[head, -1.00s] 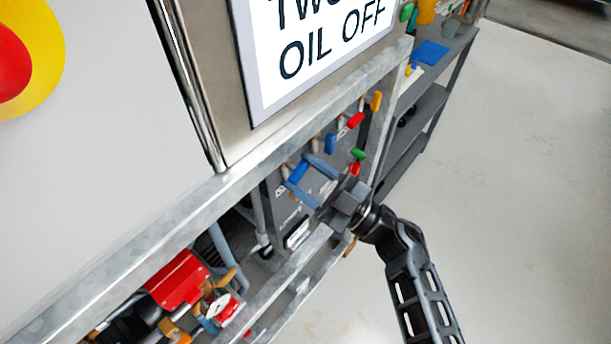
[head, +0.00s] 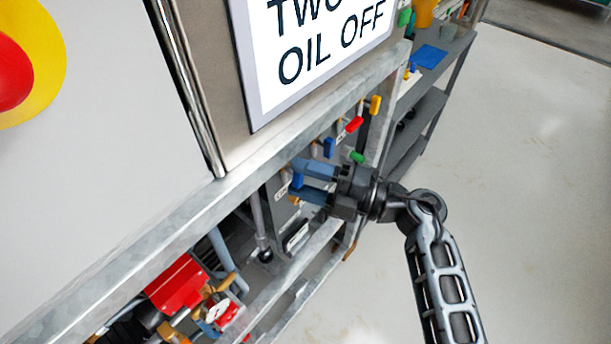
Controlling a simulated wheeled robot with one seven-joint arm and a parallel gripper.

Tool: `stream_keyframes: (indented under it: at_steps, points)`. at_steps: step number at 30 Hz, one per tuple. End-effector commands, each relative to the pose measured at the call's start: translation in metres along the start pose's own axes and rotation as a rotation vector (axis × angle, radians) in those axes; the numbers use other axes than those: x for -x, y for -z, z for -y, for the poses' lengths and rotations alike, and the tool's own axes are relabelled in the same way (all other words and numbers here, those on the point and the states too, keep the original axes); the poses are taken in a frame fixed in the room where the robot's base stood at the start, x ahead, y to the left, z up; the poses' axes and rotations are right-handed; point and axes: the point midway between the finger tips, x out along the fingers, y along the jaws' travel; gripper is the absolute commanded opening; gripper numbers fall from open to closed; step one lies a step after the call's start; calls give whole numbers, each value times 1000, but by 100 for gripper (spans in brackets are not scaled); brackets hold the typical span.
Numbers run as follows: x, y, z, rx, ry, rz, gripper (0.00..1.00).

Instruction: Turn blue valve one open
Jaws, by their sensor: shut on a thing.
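A blue valve handle (head: 297,180) is on the dark panel under the metal frame, in the middle of the head view. My gripper (head: 303,179) reaches in from the right, with one finger above the handle and one below. It is shut on this blue handle, and the fingers hide part of it. A second blue handle (head: 329,148) is up and to the right, apart from the fingers. I cannot read a number on either valve.
Red (head: 354,125), green (head: 357,157) and yellow (head: 375,105) handles are close by on the right. The galvanised frame rail (head: 270,148) runs just above my fingers. A red part (head: 178,284) is at lower left. The floor (head: 530,200) at right is clear.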

Motion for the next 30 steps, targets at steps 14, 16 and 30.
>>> stream_keyframes:
  at_steps: [14, 16, 30]
  points:
    - [0, 1, 1, 179, 77, -1, 21]
    - [0, 1, 1, 187, 80, -2, 20]
    - [0, 1, 1, 194, 83, -2, 55]
